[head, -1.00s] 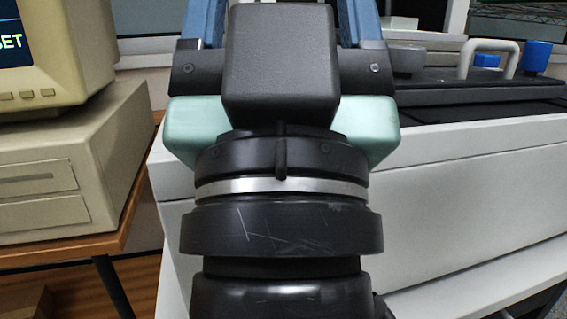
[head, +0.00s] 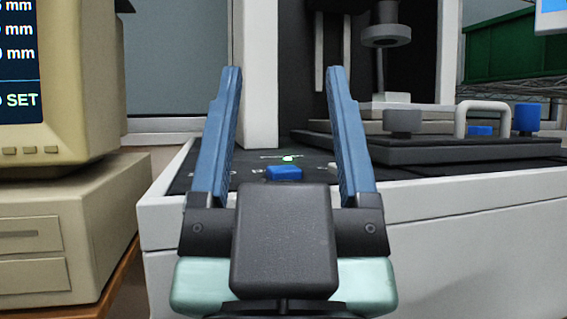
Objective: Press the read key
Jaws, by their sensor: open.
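My gripper (head: 283,80) is in the middle of the head view, with its two blue fingers spread wide and nothing between them. A blue key (head: 284,173) sits on the dark top panel of the white machine, seen between the fingers and partly hidden by my gripper's black body. The gripper appears apart from the key.
A beige computer with a monitor (head: 62,145) stands at the left. The machine's white column (head: 260,80) rises behind the left finger. A dark plate with a white handle (head: 482,108) and blue knobs (head: 527,118) is at the right. A vertical probe (head: 385,35) hangs above it.

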